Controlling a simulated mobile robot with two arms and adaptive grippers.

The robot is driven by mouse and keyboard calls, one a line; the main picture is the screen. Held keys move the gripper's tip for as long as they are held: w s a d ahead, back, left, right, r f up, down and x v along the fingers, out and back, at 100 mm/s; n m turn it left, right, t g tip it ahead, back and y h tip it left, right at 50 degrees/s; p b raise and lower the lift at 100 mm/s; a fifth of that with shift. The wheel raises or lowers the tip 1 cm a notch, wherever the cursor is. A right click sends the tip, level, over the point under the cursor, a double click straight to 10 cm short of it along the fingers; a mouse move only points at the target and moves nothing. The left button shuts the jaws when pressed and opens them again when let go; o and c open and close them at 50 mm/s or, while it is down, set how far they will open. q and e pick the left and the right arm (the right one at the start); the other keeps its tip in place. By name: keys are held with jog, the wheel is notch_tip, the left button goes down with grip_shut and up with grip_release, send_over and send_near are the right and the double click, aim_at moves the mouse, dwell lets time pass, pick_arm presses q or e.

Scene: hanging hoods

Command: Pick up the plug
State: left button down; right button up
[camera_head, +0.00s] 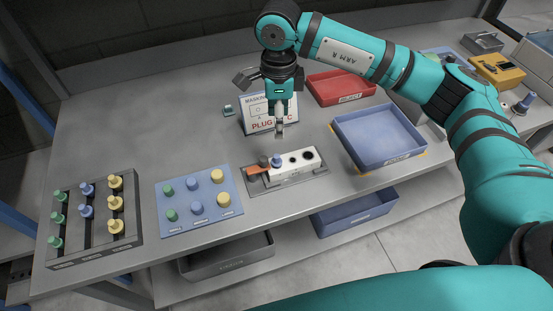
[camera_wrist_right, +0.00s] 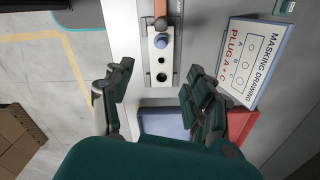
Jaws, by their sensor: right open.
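Several plugs are in view. A blue plug (camera_head: 277,160) sits in the white block (camera_head: 299,163), beside two open dark holes. It also shows in the right wrist view (camera_wrist_right: 161,42). Green, blue (camera_head: 196,208) and yellow plugs (camera_head: 223,199) stand in rows on a light blue mat (camera_head: 180,232). More stand in a dark slotted rack (camera_head: 70,244), including a yellow one (camera_head: 116,203). My right gripper (camera_head: 279,118) points down above the table, behind the block. In the right wrist view its fingers (camera_wrist_right: 156,82) are spread and empty. My left gripper is out of view.
A sign reading "PLUG A + C" (camera_head: 257,125) stands behind the block. A red tray (camera_head: 340,88) and a blue tray (camera_head: 379,138) are to the right. An orange clamp (camera_head: 254,170) sits at the block's left end. Bare table lies left of the sign.

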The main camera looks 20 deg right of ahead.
jog(key=p, duration=0.3)
send_near(276, 156)
jog(key=f, duration=0.5)
jog(key=shift+s+d+f, duration=0.1)
jog(key=shift+d, duration=0.15)
jog(key=shift+a+f+p, duration=0.1)
jog(key=shift+f+p, duration=0.2)
jog(key=shift+f, duration=0.15)
notch_tip(276, 156, down, 4)
jog(key=shift+a+r+p, duration=0.1)
jog(key=shift+r+p, duration=0.05)
jog(key=shift+p, duration=0.8)
jog(key=shift+f, duration=0.45)
jog(key=c, duration=0.9)
